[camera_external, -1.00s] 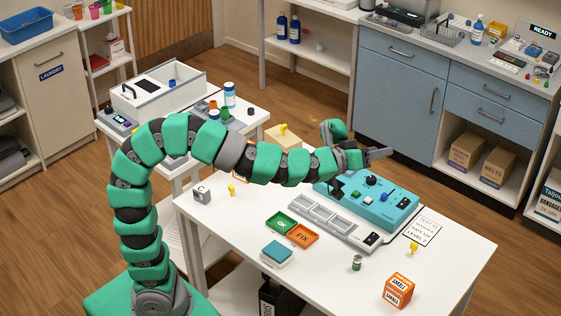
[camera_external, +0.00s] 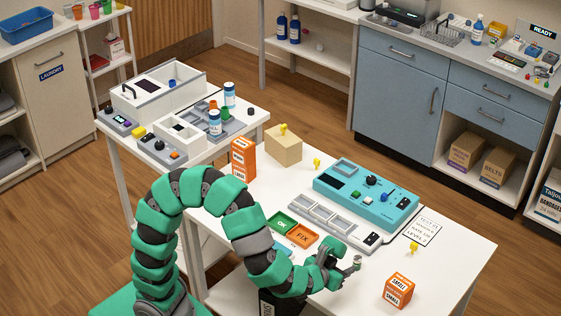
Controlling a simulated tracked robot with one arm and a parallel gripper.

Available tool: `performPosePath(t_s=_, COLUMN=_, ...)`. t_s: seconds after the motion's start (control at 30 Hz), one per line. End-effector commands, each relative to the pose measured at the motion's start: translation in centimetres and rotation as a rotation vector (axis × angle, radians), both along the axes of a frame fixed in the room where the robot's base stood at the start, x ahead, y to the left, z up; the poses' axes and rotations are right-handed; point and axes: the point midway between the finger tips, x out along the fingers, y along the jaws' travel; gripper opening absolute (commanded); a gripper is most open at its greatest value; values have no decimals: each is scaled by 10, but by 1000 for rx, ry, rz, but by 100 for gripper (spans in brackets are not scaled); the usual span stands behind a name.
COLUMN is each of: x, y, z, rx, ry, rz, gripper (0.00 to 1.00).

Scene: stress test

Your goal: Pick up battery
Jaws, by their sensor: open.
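An orange box (camera_external: 398,290) stands to the right of the battery. Behind are a grey slotted tray (camera_external: 318,214), a teal tester (camera_external: 345,196), and green OK (camera_external: 281,223) and orange FIX (camera_external: 302,236) trays. A yellow piece (camera_external: 412,248) lies to the right.

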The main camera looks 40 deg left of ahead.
Motion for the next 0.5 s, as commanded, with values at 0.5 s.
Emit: performPosePath(t_s=0.5, x=49, y=0, z=-25, rx=0, ry=-1, rz=1, gripper=48)
